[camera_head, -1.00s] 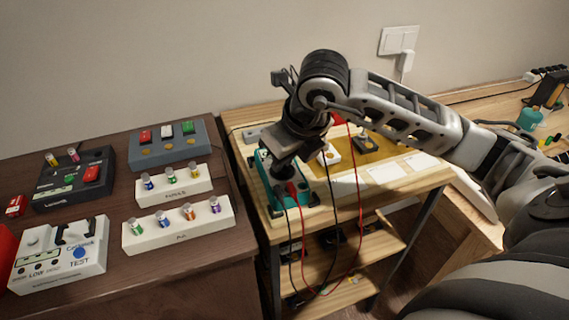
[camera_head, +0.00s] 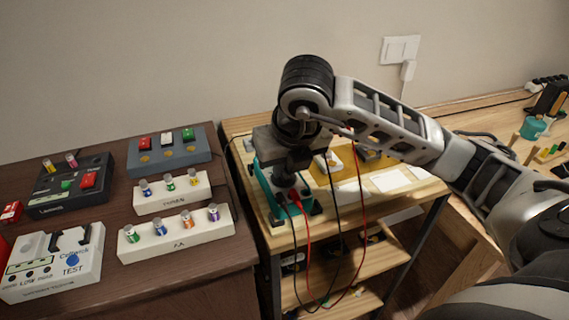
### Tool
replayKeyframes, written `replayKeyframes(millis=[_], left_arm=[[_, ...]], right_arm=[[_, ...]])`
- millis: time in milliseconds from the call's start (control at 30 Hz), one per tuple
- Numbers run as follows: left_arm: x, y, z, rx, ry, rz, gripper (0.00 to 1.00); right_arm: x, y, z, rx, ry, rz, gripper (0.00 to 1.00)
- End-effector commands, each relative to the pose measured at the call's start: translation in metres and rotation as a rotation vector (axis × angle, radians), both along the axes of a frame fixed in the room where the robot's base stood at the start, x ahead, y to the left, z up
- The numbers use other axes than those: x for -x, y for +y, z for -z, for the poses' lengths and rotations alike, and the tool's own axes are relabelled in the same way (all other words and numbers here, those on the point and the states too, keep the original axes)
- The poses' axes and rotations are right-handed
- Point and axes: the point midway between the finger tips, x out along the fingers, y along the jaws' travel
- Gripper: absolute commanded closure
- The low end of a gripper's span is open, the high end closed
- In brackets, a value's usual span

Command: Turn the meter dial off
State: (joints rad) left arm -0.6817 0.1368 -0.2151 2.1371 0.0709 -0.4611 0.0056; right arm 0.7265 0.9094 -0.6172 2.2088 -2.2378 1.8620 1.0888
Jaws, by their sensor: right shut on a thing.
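The teal meter (camera_head: 267,192) lies on the light wooden bench (camera_head: 400,212), with red and black leads plugged into its near end. My right gripper (camera_head: 285,180) points down over the meter and covers most of its face. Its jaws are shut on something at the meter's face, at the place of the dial. The dial itself is hidden beneath the gripper, so its setting cannot be read. My left gripper is not in view.
The red lead (camera_head: 307,240) and black lead hang over the bench's front edge. Papers (camera_head: 390,180) lie right of the meter.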

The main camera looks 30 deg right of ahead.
Motion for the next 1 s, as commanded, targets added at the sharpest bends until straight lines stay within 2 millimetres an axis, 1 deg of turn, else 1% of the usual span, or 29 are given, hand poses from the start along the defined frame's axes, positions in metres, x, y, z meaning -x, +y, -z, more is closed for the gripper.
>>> replayKeyframes(millis=[133, 167, 200, 233, 533, 667, 767, 867, 900, 1000], left_arm=[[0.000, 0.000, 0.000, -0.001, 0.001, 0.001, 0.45], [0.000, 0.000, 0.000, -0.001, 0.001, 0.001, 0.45], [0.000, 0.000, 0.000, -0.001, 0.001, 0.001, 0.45], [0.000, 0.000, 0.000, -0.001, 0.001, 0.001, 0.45], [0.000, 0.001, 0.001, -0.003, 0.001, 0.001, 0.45], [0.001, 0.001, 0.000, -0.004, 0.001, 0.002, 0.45], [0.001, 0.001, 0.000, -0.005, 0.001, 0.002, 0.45], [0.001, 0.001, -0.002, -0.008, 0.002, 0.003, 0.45], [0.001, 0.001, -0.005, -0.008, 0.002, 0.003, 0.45], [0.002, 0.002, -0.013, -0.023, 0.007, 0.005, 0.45]], right_arm=[[-0.001, 0.000, -0.001, -0.001, -0.003, -0.001, 1.00], [-0.001, 0.000, -0.001, -0.001, -0.003, -0.001, 0.86], [-0.001, 0.000, -0.001, -0.001, -0.003, -0.001, 0.75], [0.000, 0.000, -0.001, -0.001, -0.003, -0.001, 0.67], [0.000, 0.000, -0.001, -0.001, -0.002, -0.002, 0.67], [0.003, 0.002, -0.011, -0.002, -0.005, -0.002, 0.67], [0.009, 0.003, -0.027, -0.001, -0.007, -0.003, 0.67], [0.017, 0.005, -0.050, -0.003, -0.010, -0.004, 0.67], [0.021, 0.005, -0.061, 0.000, -0.011, -0.004, 0.67], [0.031, 0.007, -0.087, 0.004, -0.010, -0.003, 0.67]])
